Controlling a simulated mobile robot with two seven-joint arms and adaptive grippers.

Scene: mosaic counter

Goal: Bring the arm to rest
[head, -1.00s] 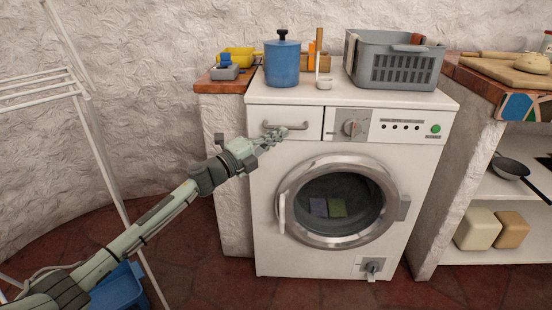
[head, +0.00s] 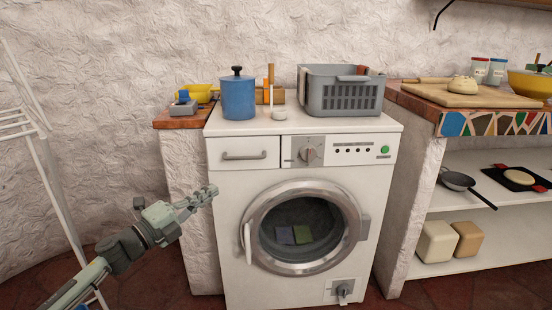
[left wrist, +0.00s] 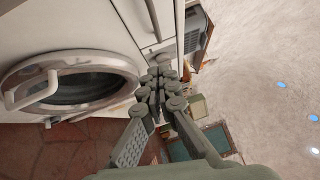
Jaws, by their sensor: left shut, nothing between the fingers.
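My left gripper (head: 211,192) is shut and empty. It is in front of the left side of the washing machine (head: 215,200), below the drawer handle and left of the round door. My left arm comes in from the lower left. In the left wrist view, the shut fingers (left wrist: 158,72) point toward the machine's front, with the round door to their left. I cannot tell whether the fingertips touch the machine. My right gripper is not in view.
The washing machine's door (head: 303,228) is closed, with cloths behind the glass. A blue pot (head: 238,97) and a grey basket (head: 345,95) stand on top. A white drying rack (head: 45,170) stands at the left. Shelves with a pan (head: 457,181) are at the right.

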